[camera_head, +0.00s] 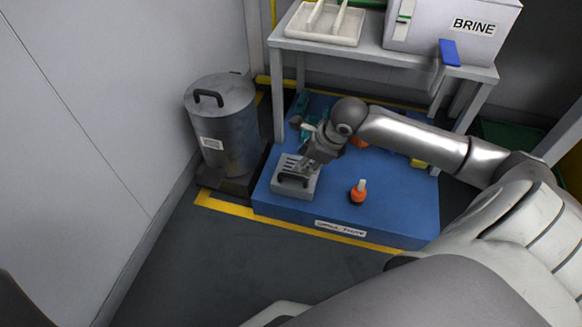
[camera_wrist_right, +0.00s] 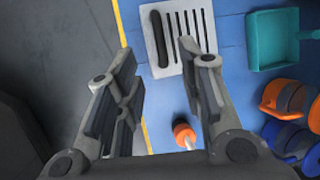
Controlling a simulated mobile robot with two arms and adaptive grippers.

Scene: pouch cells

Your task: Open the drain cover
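The drain cover (camera_head: 309,188) is a grey slotted plate with a dark bar handle (camera_head: 294,180), on the front left of the blue platform. In the right wrist view the slotted plate (camera_wrist_right: 183,65) lies ahead of the fingertips, with its dark handle (camera_wrist_right: 159,38) along its left side. The cover looks closed and flat. My right gripper (camera_head: 308,164) is above the cover's back right part in the head view. In the wrist view its fingers (camera_wrist_right: 165,78) are spread wide with nothing between them. My left gripper is not in view.
An orange object with a pale top (camera_head: 358,194) stands right of the cover. A teal tray (camera_wrist_right: 272,42) and orange and blue rounded items (camera_wrist_right: 285,98) lie farther right in the wrist view. A grey lidded bin (camera_head: 228,130) stands left; a table (camera_head: 376,53) stands behind.

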